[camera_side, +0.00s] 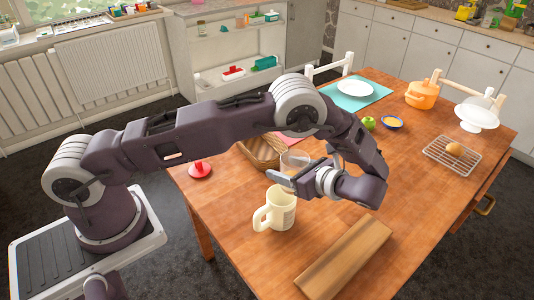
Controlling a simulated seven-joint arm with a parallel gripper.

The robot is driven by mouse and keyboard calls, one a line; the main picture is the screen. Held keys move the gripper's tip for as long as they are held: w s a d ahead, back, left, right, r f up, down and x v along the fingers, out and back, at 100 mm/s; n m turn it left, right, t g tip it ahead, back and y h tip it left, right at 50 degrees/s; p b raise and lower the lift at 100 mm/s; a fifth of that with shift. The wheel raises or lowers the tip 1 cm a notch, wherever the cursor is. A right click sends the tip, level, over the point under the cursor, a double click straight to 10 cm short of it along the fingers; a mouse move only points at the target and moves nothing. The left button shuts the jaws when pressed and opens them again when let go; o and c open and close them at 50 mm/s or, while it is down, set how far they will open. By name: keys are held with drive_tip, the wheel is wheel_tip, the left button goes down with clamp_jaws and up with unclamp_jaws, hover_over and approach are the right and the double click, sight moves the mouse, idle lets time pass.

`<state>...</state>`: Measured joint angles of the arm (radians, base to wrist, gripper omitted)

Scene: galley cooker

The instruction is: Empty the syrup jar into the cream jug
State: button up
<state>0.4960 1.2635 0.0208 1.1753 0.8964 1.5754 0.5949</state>
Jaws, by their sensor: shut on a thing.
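The cream jug (279,212), pale with a handle on its left, stands upright on the wooden table. A clear glass jar (294,159), which I take to be the syrup jar, is at my gripper (296,180), above and behind the jug in the picture. My gripper is shut on the jar, with its fingers at the jar's lower part. The fingers partly cover the jar, so its contents and exact tilt are hard to tell. I see no stream between jar and jug.
A wicker basket (262,152) lies just behind the jar. A wooden board (345,258) lies at the table's front. A red lidded thing (200,169) is at the left edge.

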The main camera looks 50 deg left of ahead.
sight(298, 165)
drive_tip(key=shift+w+d+r, duration=0.1)
drive_tip(key=shift+d, duration=0.15)
drive_tip(key=shift+w+d+r+n+t+h, duration=0.15)
drive_tip(key=shift+w+n+t+h, duration=0.2)
drive_tip(key=shift+n+t, duration=0.25)
drive_tip(key=shift+w+d+r+n+t+h, duration=0.15)
drive_tip(key=shift+w+n+t+h, duration=0.1)
drive_tip(key=shift+w+n+t, duration=0.35)
drive_tip(key=shift+s, duration=0.2)
drive_tip(key=shift+w+d+n+t+h, duration=0.1)
drive_tip(key=shift+w+n+t+h, duration=0.3)
drive_tip(key=shift+n+t, duration=0.3)
drive_tip(key=shift+n+t, duration=0.3)
drive_tip(key=shift+n, duration=0.2)
drive_tip(key=shift+w+f+n+t+h, duration=0.1)
drive_tip(key=shift+w+n+t+h, duration=0.1)
drive_tip(key=shift+n+t+h, duration=0.1)
